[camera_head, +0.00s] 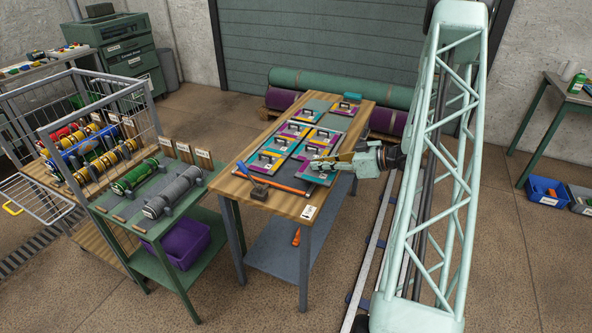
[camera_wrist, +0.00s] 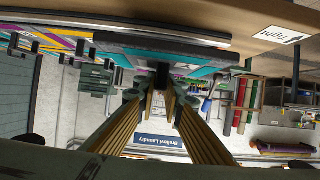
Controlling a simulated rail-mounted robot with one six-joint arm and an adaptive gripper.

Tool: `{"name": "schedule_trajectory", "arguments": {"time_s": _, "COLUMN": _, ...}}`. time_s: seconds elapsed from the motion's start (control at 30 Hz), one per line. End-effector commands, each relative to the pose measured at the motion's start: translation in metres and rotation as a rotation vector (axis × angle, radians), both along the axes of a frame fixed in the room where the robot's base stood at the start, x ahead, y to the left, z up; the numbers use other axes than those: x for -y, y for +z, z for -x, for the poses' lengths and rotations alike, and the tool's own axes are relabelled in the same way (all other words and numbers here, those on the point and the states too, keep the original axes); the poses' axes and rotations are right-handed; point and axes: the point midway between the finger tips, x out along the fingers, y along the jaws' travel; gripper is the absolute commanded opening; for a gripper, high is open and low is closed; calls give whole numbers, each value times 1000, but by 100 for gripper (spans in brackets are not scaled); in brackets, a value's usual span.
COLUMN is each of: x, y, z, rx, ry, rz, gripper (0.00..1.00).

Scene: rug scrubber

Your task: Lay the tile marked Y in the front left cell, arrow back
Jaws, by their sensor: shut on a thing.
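My gripper (camera_head: 318,164) reaches in from the right, low over the front right part of the workbench. In the wrist view its fingers (camera_wrist: 163,85) are closed on the dark handle of a tile (camera_wrist: 165,52), seen edge-on with a dark and teal slab. I cannot read that tile's letter or arrow, and the gripper largely hides it in the head view. Several teal, purple and yellow tiles with dark handles, such as one at the front left (camera_head: 265,161), lie on the grey board. Their letters are too small to read. I cannot tell whether the held tile touches the board.
A green stand with rollers (camera_head: 178,190) stands at the left. Rolled rugs (camera_head: 340,88) lie behind the bench.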

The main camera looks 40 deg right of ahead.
Motion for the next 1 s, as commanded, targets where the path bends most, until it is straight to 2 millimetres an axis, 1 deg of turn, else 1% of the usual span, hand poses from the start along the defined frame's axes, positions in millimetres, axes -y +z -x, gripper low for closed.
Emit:
{"name": "schedule_trajectory", "arguments": {"time_s": 0.03, "x": -5, "y": -1, "z": -7, "rx": 0, "ry": 2, "rz": 0, "gripper": 0}}
{"name": "schedule_trajectory", "arguments": {"time_s": 0.3, "x": -23, "y": -5, "z": -41, "rx": 0, "ry": 2, "rz": 0, "gripper": 0}}
{"name": "schedule_trajectory", "arguments": {"time_s": 0.6, "x": -40, "y": -9, "z": -74, "rx": 0, "ry": 2, "rz": -1, "gripper": 0}}
{"name": "schedule_trajectory", "arguments": {"time_s": 0.73, "x": -43, "y": -9, "z": -81, "rx": 0, "ry": 0, "rz": 0, "gripper": 0}}
{"name": "schedule_trajectory", "arguments": {"time_s": 1.0, "x": -44, "y": -9, "z": -83, "rx": 0, "ry": 0, "rz": -1, "gripper": 0}}
